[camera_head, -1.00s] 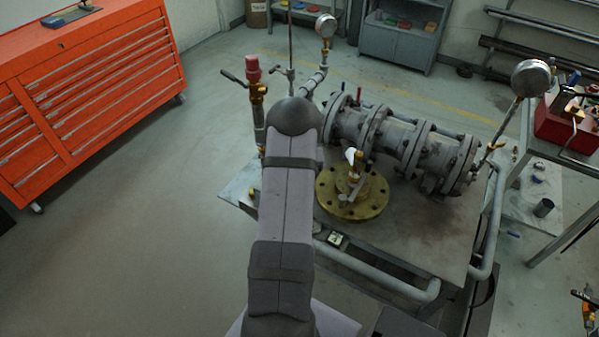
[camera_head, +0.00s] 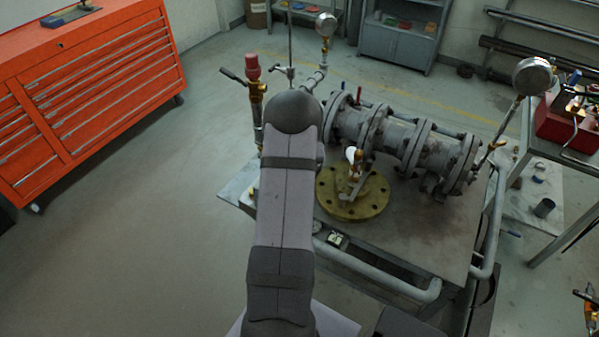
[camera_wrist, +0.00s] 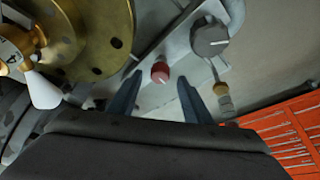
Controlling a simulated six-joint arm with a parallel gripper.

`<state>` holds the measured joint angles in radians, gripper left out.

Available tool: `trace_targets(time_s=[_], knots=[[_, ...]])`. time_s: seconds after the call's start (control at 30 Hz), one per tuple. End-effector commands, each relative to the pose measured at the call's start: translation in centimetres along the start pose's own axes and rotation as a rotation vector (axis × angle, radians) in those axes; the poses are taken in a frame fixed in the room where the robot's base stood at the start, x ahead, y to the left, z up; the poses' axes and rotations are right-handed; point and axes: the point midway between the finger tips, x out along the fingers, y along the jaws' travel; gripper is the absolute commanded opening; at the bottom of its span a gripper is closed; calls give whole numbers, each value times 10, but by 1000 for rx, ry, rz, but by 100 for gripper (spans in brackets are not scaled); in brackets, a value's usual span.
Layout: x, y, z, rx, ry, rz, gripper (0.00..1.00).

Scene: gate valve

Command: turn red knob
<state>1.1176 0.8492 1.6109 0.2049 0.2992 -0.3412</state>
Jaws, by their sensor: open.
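In the wrist view the small red knob (camera_wrist: 160,72) shows as a round red top on a pale grey plate (camera_wrist: 158,98). My gripper (camera_wrist: 159,78) is open, with one dark finger on each side of the knob in the picture. I see no contact, and I cannot tell how far the knob is from the fingertips. In the head view my arm hides the gripper. A red cap (camera_head: 252,69) tops an upright brass fitting left of my arm there. I cannot tell whether it is the same knob.
A grey round part (camera_wrist: 210,38) stands right of the knob. The brass flange (camera_head: 352,204) with a white-handled valve and the flanged grey pipe (camera_head: 405,147) are right of my arm. A gauge (camera_head: 326,24) rises behind. An orange drawer cabinet (camera_head: 85,85) stands left, with open floor between.

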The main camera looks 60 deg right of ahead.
Motion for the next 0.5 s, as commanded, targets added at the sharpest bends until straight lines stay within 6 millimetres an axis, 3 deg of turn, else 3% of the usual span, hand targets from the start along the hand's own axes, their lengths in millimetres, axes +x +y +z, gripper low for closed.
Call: trace_targets(time_s=[0.3,0.5], knots=[[-35,0,0,-1,2,0,45],[-47,0,0,-1,1,1,45]])
